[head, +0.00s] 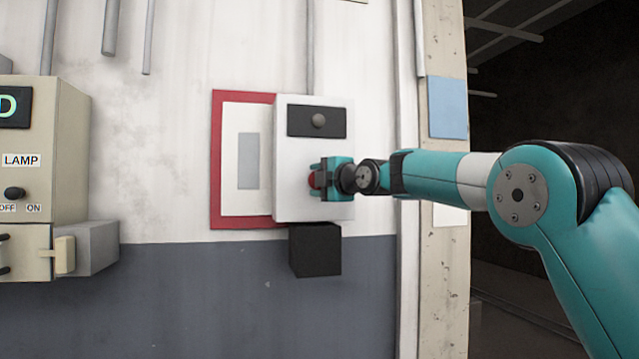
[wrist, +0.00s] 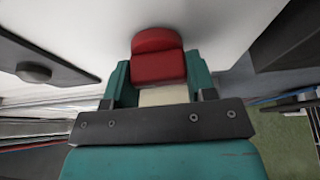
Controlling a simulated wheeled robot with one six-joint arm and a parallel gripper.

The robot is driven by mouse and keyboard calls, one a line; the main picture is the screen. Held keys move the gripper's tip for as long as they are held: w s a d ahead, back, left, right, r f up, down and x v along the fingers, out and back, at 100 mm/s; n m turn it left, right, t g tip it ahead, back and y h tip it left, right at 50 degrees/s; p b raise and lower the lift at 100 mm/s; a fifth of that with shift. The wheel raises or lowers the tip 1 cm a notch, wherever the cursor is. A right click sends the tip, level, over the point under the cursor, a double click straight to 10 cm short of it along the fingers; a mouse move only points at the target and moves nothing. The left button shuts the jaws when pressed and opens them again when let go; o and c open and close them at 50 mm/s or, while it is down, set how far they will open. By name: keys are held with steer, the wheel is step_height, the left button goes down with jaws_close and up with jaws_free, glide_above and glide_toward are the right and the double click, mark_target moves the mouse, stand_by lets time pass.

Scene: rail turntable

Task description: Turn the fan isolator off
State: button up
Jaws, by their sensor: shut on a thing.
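A white isolator box (head: 287,155) is mounted on the wall over a red-bordered panel. A black plate with a grey round knob (head: 319,121) is on its upper front; the knob also shows at the left of the wrist view (wrist: 34,72). A red handle (head: 313,181) sits on the lower front of the box. My gripper (head: 328,180) is at that handle. In the wrist view, the red handle (wrist: 158,58) is between the teal fingers of my gripper (wrist: 158,85), which are shut on it. Any on or off marking by the handle is hidden or not readable.
A black box (head: 315,250) is just below the isolator. A beige panel marked LAMP (head: 45,150), with a black OFF/ON knob (head: 14,193), is at the far left. A blue sheet (head: 447,107) hangs on the post at right, beside a dark opening.

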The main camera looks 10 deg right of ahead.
stand_by(0.4)
steer(key=o, duration=0.9)
steer(key=shift+o, duration=0.2)
steer(key=b+v, duration=0.7)
steer(key=v, duration=1)
steer(key=shift+s+b, duration=0.2)
steer(key=shift+b, duration=0.1)
